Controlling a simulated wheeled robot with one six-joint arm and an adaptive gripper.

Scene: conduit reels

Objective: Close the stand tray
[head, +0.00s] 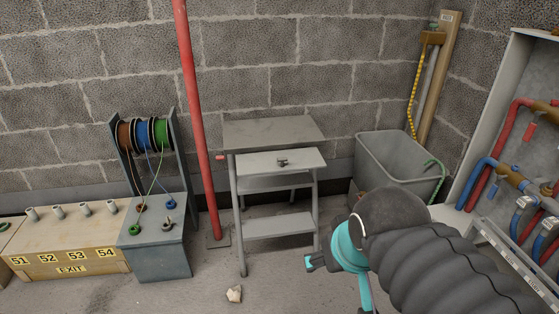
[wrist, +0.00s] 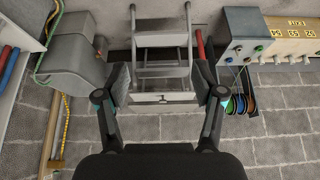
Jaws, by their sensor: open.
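The grey metal stand (head: 240,215) is against the block wall near the middle of the head view. Its pale tray (head: 257,162) shows just below the stand's top (head: 270,128) and juts forward from under it. A small dark handle-like part (head: 282,161) is at the tray's middle. In the wrist view, which is upside down, the tray (wrist: 145,98) lies between my fingers. My gripper (head: 338,284) is open and empty, in front and right of the stand, apart from the tray. Both spread fingers show in the wrist view (wrist: 162,97).
A red pipe (head: 195,110) stands just left of the stand. A grey bin (head: 385,160) is to its right, with wall pipework beyond. Cable reels (head: 142,134) and a numbered wooden box (head: 75,250) are at left. A small stone (head: 234,294) lies on the floor.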

